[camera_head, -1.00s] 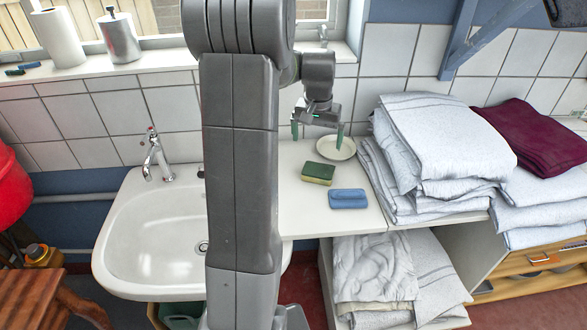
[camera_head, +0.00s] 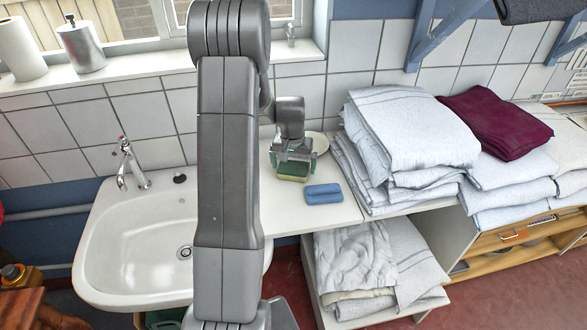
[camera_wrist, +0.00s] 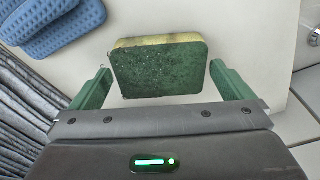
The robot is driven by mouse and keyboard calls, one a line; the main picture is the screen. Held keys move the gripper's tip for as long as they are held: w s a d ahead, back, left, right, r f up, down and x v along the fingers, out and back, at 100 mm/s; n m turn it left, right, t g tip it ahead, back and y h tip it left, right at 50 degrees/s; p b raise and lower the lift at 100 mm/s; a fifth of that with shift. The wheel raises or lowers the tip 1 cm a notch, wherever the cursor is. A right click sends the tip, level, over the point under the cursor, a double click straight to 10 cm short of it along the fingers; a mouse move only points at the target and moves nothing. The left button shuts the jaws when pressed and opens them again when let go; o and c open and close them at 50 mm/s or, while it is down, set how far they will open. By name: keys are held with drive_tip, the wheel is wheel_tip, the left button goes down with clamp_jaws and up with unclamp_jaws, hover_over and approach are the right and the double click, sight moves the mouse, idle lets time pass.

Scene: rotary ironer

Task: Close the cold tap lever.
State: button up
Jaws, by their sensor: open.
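A chrome tap (camera_head: 128,162) with a red mark on top stands upright on the back left rim of the white sink (camera_head: 110,275). I cannot tell its lever's position, or whether a separate cold tap is hidden behind my arm. My gripper (camera_head: 293,160) is to the right of the sink, over the white counter. In the wrist view my gripper (camera_wrist: 160,70) is open, with its green fingers on either side of a green and yellow sponge (camera_wrist: 160,66). The sponge also shows under the gripper in the head view (camera_head: 292,172).
A blue cloth or sponge (camera_head: 323,194) lies on the counter (camera_head: 325,220), with a pale dish (camera_head: 318,141) behind. Folded laundry (camera_head: 405,140) is stacked to the right. A small dark round piece (camera_head: 179,178) sits on the sink's rim. A chrome piece (camera_wrist: 315,38) shows at the wrist view's right edge.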

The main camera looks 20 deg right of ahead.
drive_tip(key=shift+f, duration=0.65)
drive_tip(key=shift+c, duration=0.4)
drive_tip(key=c, duration=0.8)
drive_tip(key=shift+r, duration=0.1)
